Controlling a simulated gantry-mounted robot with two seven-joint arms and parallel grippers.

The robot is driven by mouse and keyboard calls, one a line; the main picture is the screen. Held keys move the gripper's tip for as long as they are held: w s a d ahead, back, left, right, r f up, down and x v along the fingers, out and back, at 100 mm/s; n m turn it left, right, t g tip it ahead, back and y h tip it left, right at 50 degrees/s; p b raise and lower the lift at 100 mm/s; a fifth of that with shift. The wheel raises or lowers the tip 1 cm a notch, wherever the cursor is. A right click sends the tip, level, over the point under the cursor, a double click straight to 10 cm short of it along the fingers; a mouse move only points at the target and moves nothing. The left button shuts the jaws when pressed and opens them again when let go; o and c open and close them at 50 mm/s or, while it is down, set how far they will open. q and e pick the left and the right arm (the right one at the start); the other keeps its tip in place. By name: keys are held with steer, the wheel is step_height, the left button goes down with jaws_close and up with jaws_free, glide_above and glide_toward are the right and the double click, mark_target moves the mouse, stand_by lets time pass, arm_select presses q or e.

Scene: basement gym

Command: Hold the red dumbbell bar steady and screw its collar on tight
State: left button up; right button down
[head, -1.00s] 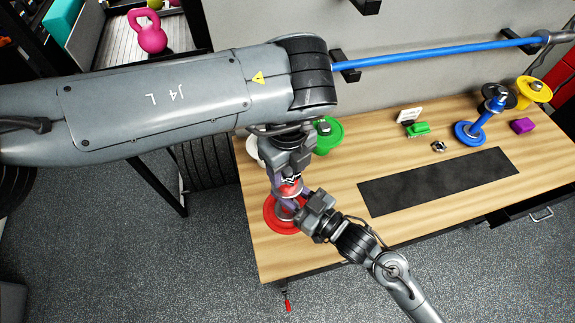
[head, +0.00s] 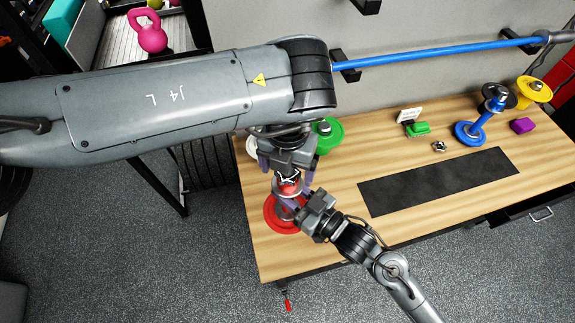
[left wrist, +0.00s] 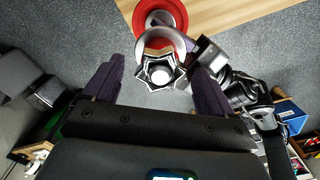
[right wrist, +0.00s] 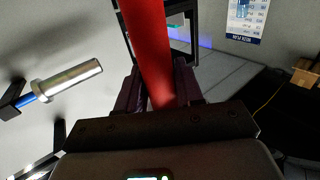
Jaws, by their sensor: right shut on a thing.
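The red dumbbell stands upright at the table's left end, its red plate (head: 272,215) lowest. A silver star-shaped collar (left wrist: 160,74) sits at its upper end, around the bar's tip. How tightly it is seated, I cannot tell. My left gripper (head: 287,174) is above it, pointing down. In the left wrist view its dark fingers (left wrist: 160,66) are open, one on each side of the collar with gaps between. My right gripper (head: 302,207) comes in from the right, below the collar. In the right wrist view it is shut on the red bar (right wrist: 148,45).
A green weight (head: 328,136) stands close behind my left gripper. A blue dumbbell (head: 481,122), a loose silver nut (head: 439,147), a green block (head: 418,129) and a purple block (head: 523,126) are farther right. A dark mat (head: 440,182) lies bare on the table (head: 375,120).

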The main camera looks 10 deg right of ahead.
steer(key=shift+r, duration=0.3)
arm_select(q)
step_height(320, 180, up, 12)
stand_by(0.6)
stand_by(0.3)
